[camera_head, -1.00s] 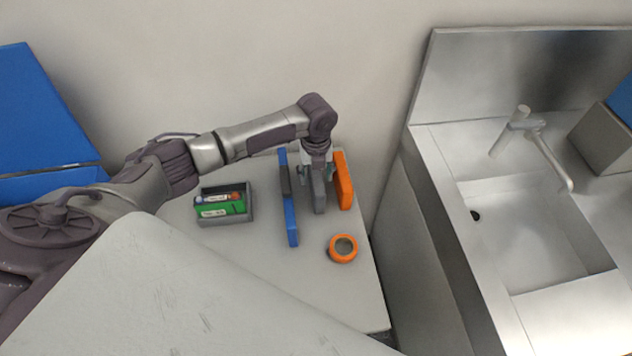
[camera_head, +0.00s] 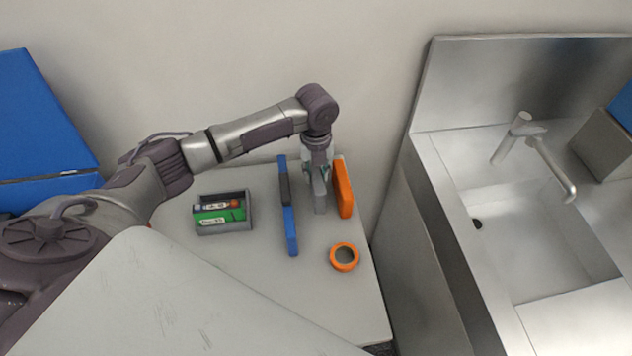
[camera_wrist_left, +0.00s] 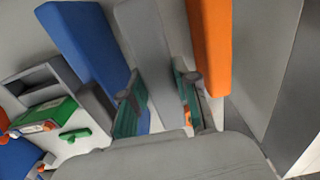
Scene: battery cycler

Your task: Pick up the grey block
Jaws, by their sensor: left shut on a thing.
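The grey block (camera_head: 320,196) stands between a blue block (camera_head: 290,222) and an orange block (camera_head: 344,190) on the grey table. In the left wrist view the grey block (camera_wrist_left: 146,40) runs between my two green-padded fingers. My left gripper (camera_head: 318,176) is over the block from above and shut on it; its fingers (camera_wrist_left: 158,103) lie along both sides of the block. The gripper and wrist hide the block's upper end in the head view. Whether the block touches the table is hard to tell. My right gripper is not in view.
The blue and orange blocks stand close on either side. An orange ring-shaped thing (camera_head: 344,257) lies in front. A grey bin (camera_head: 238,226) with batteries and a green item stands left. A steel sink (camera_head: 530,230) is to the right, beyond the table edge.

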